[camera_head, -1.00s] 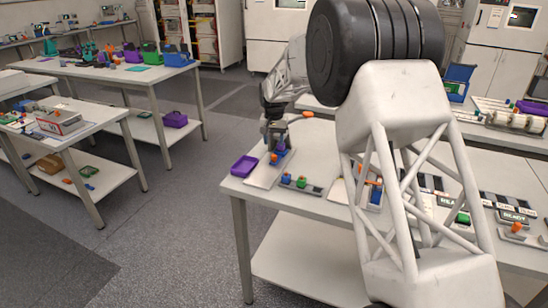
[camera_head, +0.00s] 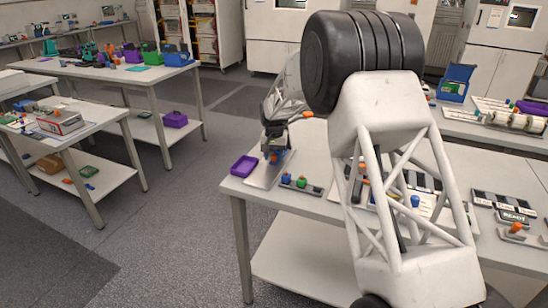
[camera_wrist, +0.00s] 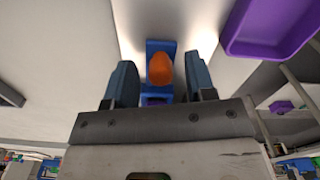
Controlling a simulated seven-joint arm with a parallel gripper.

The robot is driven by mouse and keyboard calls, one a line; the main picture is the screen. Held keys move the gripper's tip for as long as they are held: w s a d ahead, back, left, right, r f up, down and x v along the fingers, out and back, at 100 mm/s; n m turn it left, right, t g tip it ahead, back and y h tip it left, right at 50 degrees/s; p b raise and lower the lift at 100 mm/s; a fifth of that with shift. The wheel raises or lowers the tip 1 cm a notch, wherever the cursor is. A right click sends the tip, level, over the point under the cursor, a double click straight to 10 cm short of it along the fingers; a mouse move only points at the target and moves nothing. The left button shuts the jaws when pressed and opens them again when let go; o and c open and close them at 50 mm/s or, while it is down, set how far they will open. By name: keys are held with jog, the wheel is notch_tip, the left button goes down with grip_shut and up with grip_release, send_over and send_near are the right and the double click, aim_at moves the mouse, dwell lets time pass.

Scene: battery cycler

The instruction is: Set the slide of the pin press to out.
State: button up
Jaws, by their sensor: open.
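The pin press stands at the left end of the near table, on a pale base plate (camera_head: 262,177). In the wrist view its blue slide (camera_wrist: 161,45) carries an upright orange knob (camera_wrist: 159,69), with a bit of purple below it. My gripper (camera_wrist: 159,72) is open, with one dark finger on each side of the knob and a gap to each. In the head view my gripper (camera_head: 274,153) is low over the press and hides most of it. Whether the fingers touch anything is not clear.
A purple tray (camera_head: 243,166) sits left of the press, close to it; it also shows in the wrist view (camera_wrist: 272,28). A small fixture with blue and green knobs (camera_head: 301,184) lies to the right. The table's left edge is close by.

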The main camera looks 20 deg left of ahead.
aim_at(259, 183)
jog(key=shift+f, duration=0.4)
grip_shut()
jog(key=shift+s+r, duration=0.1)
jog(key=shift+s, duration=6.6)
grip_release()
